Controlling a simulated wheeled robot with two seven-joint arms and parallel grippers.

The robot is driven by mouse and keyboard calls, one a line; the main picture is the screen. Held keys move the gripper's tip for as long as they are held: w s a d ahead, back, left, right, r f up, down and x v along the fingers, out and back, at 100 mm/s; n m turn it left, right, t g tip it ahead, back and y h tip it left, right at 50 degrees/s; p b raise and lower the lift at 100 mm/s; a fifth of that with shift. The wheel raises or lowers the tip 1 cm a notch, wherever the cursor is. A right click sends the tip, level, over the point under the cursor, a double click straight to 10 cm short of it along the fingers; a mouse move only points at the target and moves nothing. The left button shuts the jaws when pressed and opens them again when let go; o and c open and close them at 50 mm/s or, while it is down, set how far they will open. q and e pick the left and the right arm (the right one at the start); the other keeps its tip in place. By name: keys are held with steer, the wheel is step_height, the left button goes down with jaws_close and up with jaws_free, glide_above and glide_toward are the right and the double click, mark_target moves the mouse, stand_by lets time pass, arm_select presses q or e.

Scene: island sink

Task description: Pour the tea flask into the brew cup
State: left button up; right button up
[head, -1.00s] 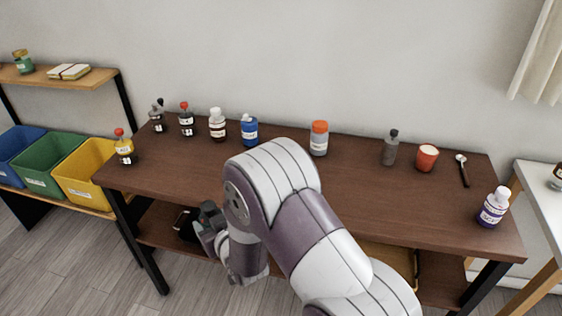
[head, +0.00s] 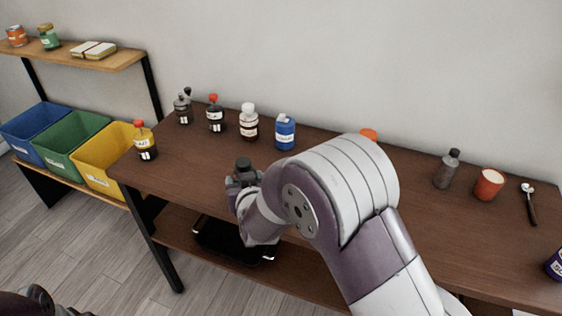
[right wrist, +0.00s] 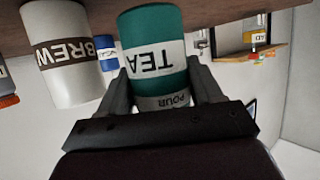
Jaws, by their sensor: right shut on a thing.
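The green tea flask (right wrist: 153,45), labelled TEA with a grey band marked POUR, shows in the right wrist view. My right gripper (right wrist: 152,92) is shut on it, one finger on each side. That picture is upside down, with the brown tabletop along its top. The white brew cup (right wrist: 72,85) with a brown BREW band stands to the left of the flask there, with a gap between them. In the head view my right gripper (head: 243,180) is near the table's front edge. I cannot make out the flask or brew cup there; my right arm blocks much of the table. My left gripper is not visible.
Several bottles line the back of the table (head: 185,155), including a blue one (head: 285,132). A grey bottle (head: 446,170), red cup (head: 488,184) and spoon (head: 530,205) are at the right. A black tray (head: 225,243) lies on the lower shelf. Coloured bins stand left.

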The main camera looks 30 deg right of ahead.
mark_target(251, 169)
steer(key=shift+s+r, duration=0.3)
steer(key=shift+s, duration=0.05)
steer(key=shift+w+d+r, duration=0.15)
steer(key=shift+r, duration=0.15)
steer(key=r, duration=0.1)
steer(key=d+r+m+y, duration=0.1)
steer(key=shift+s+r+p, duration=0.2)
steer(key=shift+r+p, duration=0.1)
steer(key=shift+r, duration=0.05)
steer(key=shift+d+r+m, duration=0.4)
steer(key=shift+r+m, duration=0.15)
steer(key=shift+m, duration=0.05)
arm_select(q)
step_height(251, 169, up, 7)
steer(key=p, duration=0.6)
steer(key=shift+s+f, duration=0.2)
arm_select(e)
steer(key=shift+s+d+r+m+y, duration=0.1)
steer(key=shift+d+r+m+y, duration=0.35)
steer(key=shift+d, duration=0.2)
steer(key=shift+d+r+m+y, duration=0.35)
steer(key=shift+d+m+y, duration=0.2)
steer(key=shift+d, duration=0.05)
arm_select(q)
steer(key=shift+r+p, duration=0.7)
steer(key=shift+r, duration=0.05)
arm_select(e)
steer(key=shift+d+r+m+y, duration=0.2)
steer(key=shift+d+m+y, duration=0.1)
steer(key=shift+d+y, duration=0.1)
